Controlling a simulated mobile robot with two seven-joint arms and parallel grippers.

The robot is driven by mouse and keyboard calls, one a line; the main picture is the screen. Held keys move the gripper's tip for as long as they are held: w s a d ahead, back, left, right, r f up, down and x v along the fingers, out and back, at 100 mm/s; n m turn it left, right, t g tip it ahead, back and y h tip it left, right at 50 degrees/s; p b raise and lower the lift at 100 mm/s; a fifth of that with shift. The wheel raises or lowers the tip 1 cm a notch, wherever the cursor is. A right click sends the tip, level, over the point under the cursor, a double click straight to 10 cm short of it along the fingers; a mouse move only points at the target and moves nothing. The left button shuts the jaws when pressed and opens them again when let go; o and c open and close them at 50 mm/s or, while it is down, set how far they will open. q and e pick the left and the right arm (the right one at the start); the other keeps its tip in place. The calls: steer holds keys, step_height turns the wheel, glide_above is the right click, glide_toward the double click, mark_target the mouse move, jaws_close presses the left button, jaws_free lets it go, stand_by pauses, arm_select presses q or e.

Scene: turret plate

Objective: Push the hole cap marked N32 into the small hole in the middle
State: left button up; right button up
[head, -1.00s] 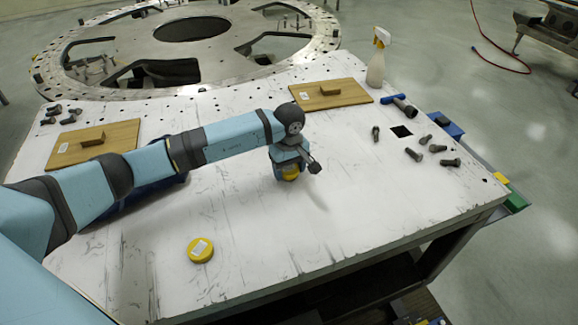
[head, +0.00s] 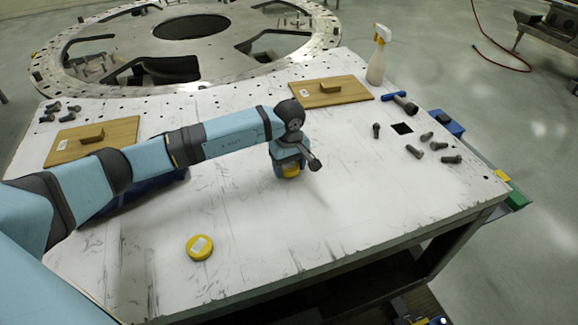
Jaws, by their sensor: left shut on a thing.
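A yellow cap (head: 200,247) with a white label lies flat on the white table towards the front; the label is too small to read. My left gripper (head: 291,173) points down at the middle of the table and is shut on a second yellow cap (head: 290,172). The gripper and wrist cover most of that cap, so its marking is hidden. I cannot tell whether it touches the table. The small hole in the middle is not clearly seen. My right gripper is not in view.
Wooden boards with handles lie at the left (head: 92,141) and back (head: 331,92). A spray bottle (head: 377,62) stands at the back right. The large metal turret plate (head: 190,40) is behind. The table's front right is clear.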

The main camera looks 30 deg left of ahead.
arm_select(q)
steer(key=shift+b, duration=0.35)
stand_by(0.9)
steer(key=shift+f+b, duration=0.35)
steer(key=shift+f, duration=0.1)
steer(key=o, duration=1)
